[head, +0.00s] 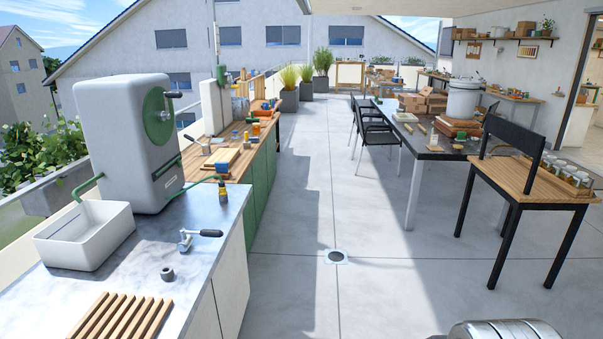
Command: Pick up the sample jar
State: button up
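No thing is plainly marked as the sample jar. Several small jars with pale lids (561,169) stand close together in a wooden holder on the seat of a black-framed wooden chair at the right. They are small in the picture, and I cannot tell whether one is the sample jar. My gripper is not in view.
At the left, a metal-topped counter (200,213) holds a grey machine (115,130), a white tub (85,243), a valve with a black handle (187,240), a dark ring (167,273) and a slatted wooden rack (118,318). The chair (515,177) and a dark table (399,134) stand right. The middle floor is clear.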

aim_at(256, 128)
jog(key=i, duration=5.7)
